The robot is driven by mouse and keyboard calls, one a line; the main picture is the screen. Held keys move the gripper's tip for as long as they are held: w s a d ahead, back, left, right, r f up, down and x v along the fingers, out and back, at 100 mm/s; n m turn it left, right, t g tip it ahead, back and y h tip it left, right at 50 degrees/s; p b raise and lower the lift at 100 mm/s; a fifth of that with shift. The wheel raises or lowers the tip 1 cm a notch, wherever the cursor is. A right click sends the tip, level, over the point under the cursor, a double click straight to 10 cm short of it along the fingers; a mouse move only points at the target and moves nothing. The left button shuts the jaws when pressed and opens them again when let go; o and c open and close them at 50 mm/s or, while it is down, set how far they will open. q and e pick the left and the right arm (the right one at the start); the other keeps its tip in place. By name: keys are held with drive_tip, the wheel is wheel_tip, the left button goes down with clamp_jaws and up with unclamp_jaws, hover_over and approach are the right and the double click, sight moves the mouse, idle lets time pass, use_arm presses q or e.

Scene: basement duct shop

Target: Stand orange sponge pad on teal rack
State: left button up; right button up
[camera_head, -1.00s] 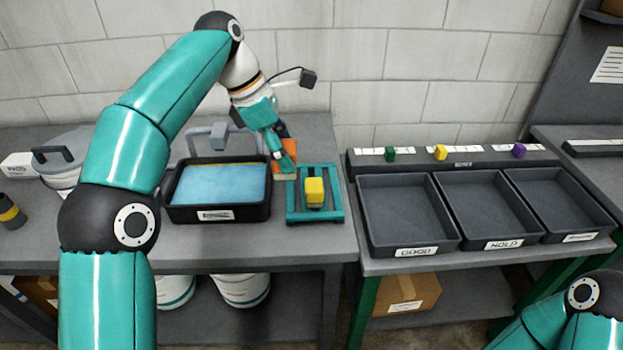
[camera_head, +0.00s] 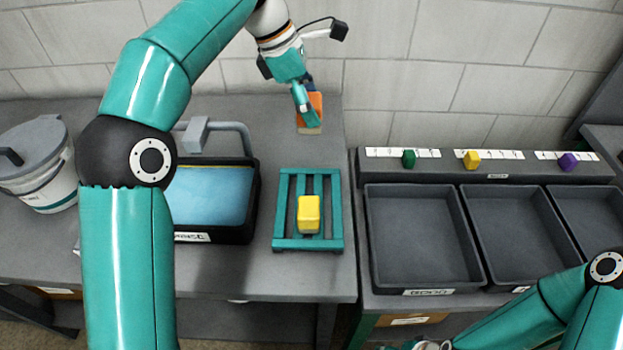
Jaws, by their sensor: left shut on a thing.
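The orange sponge pad (camera_head: 315,102) is held upright in my left gripper (camera_head: 306,108), which is shut on it. Its lower edge is pale. It appears behind the teal rack (camera_head: 281,212), near the wall; its exact height above the bench is hard to tell. The teal slatted rack stands on the left bench, and a yellow block (camera_head: 309,214) sits on it around the middle. My right arm shows at the bottom right, but its fingers cannot be made out.
A black basin (camera_head: 250,205) with blue water is left of the rack, with a grey tap (camera_head: 195,135) behind it. A lidded bucket (camera_head: 40,165) stands far left. Grey trays (camera_head: 418,282) and a strip with coloured blocks (camera_head: 490,170) are at right.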

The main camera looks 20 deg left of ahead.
use_arm(q)
wheel_tip(320, 180, down, 14)
drive_tip(key=b, duration=0.2)
drive_tip(key=shift+s+a+r+b, duration=0.1)
drive_tip(key=shift+r+b, duration=0.15)
drive_tip(key=shift+b, duration=0.05)
drive_tip(key=shift+f, duration=2.4)
drive_tip(key=shift+f, duration=0.15)
drive_tip(key=o, duration=1)
drive_tip(key=v, duration=1.2)
drive_tip(key=shift+p, duration=0.4)
